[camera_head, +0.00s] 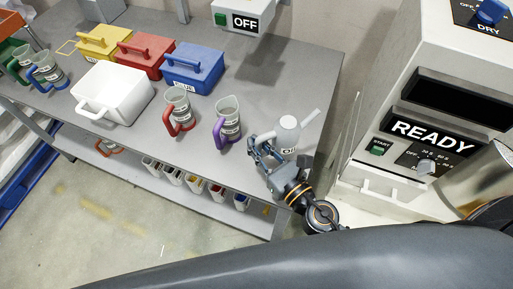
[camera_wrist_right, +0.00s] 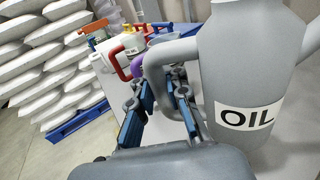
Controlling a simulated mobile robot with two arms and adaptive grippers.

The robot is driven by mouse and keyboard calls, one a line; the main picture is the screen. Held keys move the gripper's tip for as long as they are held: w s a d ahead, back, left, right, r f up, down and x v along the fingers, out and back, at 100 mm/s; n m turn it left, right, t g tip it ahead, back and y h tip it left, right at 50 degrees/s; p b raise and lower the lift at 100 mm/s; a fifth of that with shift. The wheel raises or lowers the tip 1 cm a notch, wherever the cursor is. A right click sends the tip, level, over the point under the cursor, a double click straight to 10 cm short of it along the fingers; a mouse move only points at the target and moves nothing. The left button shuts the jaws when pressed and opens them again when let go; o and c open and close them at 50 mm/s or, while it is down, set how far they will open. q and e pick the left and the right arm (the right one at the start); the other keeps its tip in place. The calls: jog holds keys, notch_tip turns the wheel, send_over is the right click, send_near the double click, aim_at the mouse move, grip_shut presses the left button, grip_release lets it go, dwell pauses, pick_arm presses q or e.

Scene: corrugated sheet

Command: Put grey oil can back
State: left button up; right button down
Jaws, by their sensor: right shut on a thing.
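The grey oil can (camera_head: 287,132) is at the right end of the grey table, upright, with its spout pointing up to the right. It fills the right side of the right wrist view (camera_wrist_right: 250,70), where its white OIL label faces the camera. My right gripper (camera_head: 262,147) is at the can's left side, shut on its handle (camera_wrist_right: 156,72), with a finger on either side. I cannot tell whether the can's base touches the table. My left gripper is not in view.
On the grey table (camera_head: 262,65) stand a purple-handled jug (camera_head: 228,122), a red-handled jug (camera_head: 178,112), a white container (camera_head: 113,92), and blue (camera_head: 194,70), red (camera_head: 145,58) and yellow (camera_head: 104,42) boxes. A white machine showing READY (camera_head: 428,130) stands right. The table's back right is clear.

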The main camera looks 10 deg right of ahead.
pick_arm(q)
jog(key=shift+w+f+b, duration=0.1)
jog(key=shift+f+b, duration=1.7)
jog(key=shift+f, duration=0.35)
pick_arm(e)
jog(key=shift+w+d+f, duration=0.1)
jog(key=shift+w+f, duration=0.35)
jog(key=shift+f, duration=0.55)
jog(key=shift+w+f, duration=0.45)
jog(key=shift+f, duration=0.6)
jog(key=shift+w+d+f, duration=0.1)
jog(key=shift+w+f, duration=0.35)
jog(key=shift+f, duration=0.55)
jog(key=shift+f, duration=0.2)
jog(key=c, duration=1.3)
grip_release()
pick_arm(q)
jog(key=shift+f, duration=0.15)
pick_arm(e)
jog(key=shift+r, duration=0.1)
